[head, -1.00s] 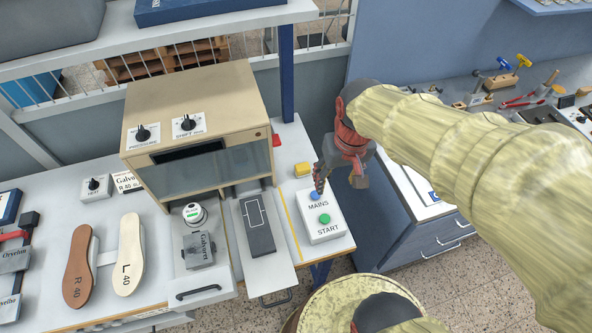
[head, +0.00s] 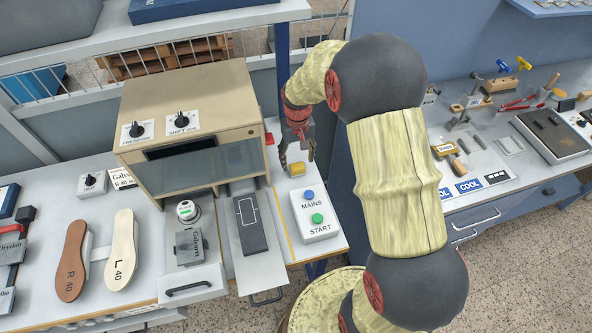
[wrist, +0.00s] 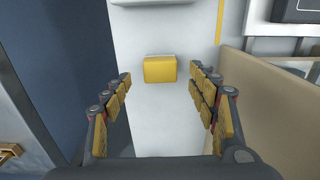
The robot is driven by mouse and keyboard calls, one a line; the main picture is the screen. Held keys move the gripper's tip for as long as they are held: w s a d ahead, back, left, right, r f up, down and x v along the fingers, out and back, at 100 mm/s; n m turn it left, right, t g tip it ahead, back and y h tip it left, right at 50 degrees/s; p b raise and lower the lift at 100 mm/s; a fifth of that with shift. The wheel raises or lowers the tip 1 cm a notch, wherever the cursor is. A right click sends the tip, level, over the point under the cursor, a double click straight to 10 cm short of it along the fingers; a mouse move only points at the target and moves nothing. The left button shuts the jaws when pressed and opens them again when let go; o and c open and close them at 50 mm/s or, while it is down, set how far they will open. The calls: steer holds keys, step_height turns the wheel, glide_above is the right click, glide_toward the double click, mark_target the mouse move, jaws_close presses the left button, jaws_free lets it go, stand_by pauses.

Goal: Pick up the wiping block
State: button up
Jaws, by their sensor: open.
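The wiping block, a small yellow block with a pale edge, sits on the white bench top to the right of the beige machine. It shows in the head view (head: 297,169) and in the wrist view (wrist: 160,69). My gripper (head: 297,160) is open and points down over the block in the head view. In the wrist view my gripper (wrist: 163,88) has its padded fingers spread on both sides, with the block between them and slightly beyond the tips. I see no contact between the fingers and the block.
The beige machine (head: 190,110) stands close to the left of my gripper. The white control box (head: 315,214) with MAINS and START buttons is just in front of the block. A blue post (head: 283,70) rises behind. A yellow line (head: 283,222) runs along the bench.

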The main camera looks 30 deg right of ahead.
mark_target(297, 165)
steer(key=f+b, duration=0.1)
steer(key=f, duration=0.4)
steer(key=shift+w, duration=0.2)
steer(key=c, duration=1.1)
steer(key=shift+c, duration=0.2)
steer(key=shift+r, duration=0.1)
